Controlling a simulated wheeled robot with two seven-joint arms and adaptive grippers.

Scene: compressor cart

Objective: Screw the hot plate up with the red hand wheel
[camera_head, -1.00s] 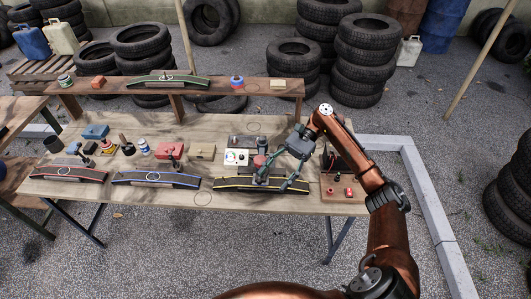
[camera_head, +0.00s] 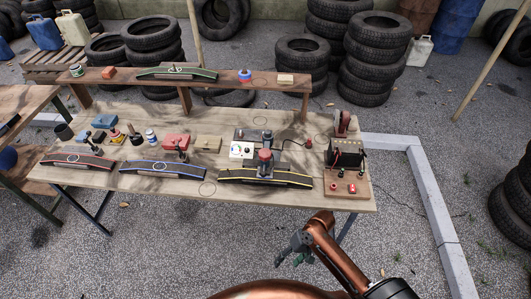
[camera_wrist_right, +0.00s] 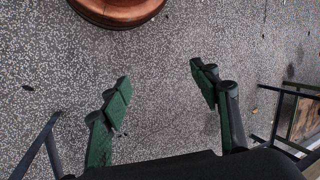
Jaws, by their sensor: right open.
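The red hand wheel (camera_head: 265,154) sits on top of a dark press on the wooden table, right of the middle, in the head view. The press stands over the yellow-edged black strip (camera_head: 292,180). The hot plate cannot be made out separately at this size. A white control box (camera_head: 241,150) with a dial stands just left of the press. My right gripper (camera_head: 289,257) is open and empty, in front of the table's near edge and apart from the wheel. The right wrist view shows its spread green fingers (camera_wrist_right: 162,85) over bare gravel. My left gripper is not in view.
A board with a dark device (camera_head: 345,153) and red buttons stands at the table's right end. Blue-edged (camera_head: 163,170) and red-edged (camera_head: 78,160) strips lie to the left, with small tools and boxes behind them. A raised shelf (camera_head: 215,88) runs along the back.

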